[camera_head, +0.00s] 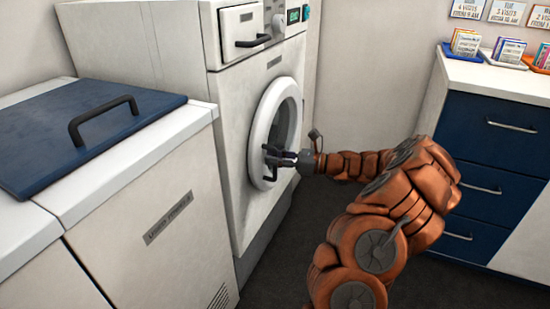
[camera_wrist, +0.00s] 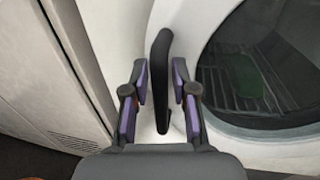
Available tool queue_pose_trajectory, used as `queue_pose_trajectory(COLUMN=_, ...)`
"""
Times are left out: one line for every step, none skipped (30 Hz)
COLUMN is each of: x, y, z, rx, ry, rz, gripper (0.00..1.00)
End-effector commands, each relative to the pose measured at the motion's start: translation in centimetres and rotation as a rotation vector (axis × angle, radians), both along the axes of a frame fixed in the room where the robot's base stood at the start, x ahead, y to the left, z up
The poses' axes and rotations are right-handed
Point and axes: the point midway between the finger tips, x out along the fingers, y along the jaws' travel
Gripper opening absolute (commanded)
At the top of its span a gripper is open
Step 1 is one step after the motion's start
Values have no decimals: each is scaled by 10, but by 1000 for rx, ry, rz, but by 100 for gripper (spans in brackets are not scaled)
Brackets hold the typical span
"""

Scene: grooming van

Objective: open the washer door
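The white front-loading washer (camera_head: 236,128) stands against the wall. Its round door (camera_head: 258,141) has a white ring and dark glass, and looks shut. The black door handle (camera_head: 269,164) is at the door's left edge; in the wrist view the handle (camera_wrist: 161,75) stands upright. My gripper (camera_head: 277,157) is at the handle. In the wrist view my gripper (camera_wrist: 161,90) is open, with one purple-padded finger on each side of the handle. Gaps show between the handle and both fingers. Something green (camera_wrist: 242,75) shows behind the door glass.
A white cabinet (camera_head: 150,195) with a blue lid (camera_head: 85,130) and black handle stands left, close to the washer. A blue-fronted drawer unit (camera_head: 500,145) stands right, with card holders on top. Dark floor (camera_head: 290,270) is visible between them.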

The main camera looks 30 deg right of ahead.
Motion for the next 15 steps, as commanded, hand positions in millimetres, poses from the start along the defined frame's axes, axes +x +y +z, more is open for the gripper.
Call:
queue_pose_trajectory(x=0, y=0, z=0, rx=0, ry=0, rz=0, gripper=18)
queue_pose_trajectory(x=0, y=0, z=0, rx=0, ry=0, rz=0, gripper=15)
queue_pose_trajectory(x=0, y=0, z=0, rx=0, ry=0, rz=0, gripper=11)
queue_pose_trajectory(x=0, y=0, z=0, rx=0, ry=0, rz=0, gripper=8)
queue_pose_trajectory(x=0, y=0, z=0, rx=0, ry=0, rz=0, gripper=5)
queue_pose_trajectory(x=0, y=0, z=0, rx=0, ry=0, rz=0, gripper=1)
queue_pose_trajectory(x=0, y=0, z=0, rx=0, ry=0, rz=0, gripper=0)
queue_pose_trajectory(x=0, y=0, z=0, rx=0, ry=0, rz=0, gripper=0)
queue_pose_trajectory(x=0, y=0, z=0, rx=0, ry=0, rz=0, gripper=0)
queue_pose_trajectory(x=0, y=0, z=0, rx=0, ry=0, rz=0, gripper=0)
queue_pose_trajectory(x=0, y=0, z=0, rx=0, ry=0, rz=0, gripper=0)
queue_pose_trajectory(x=0, y=0, z=0, rx=0, ry=0, rz=0, gripper=0)
queue_pose_trajectory(x=0, y=0, z=0, rx=0, ry=0, rz=0, gripper=0)
queue_pose_trajectory(x=0, y=0, z=0, rx=0, ry=0, rz=0, gripper=0)
queue_pose_trajectory(x=0, y=0, z=0, rx=0, ry=0, rz=0, gripper=0)
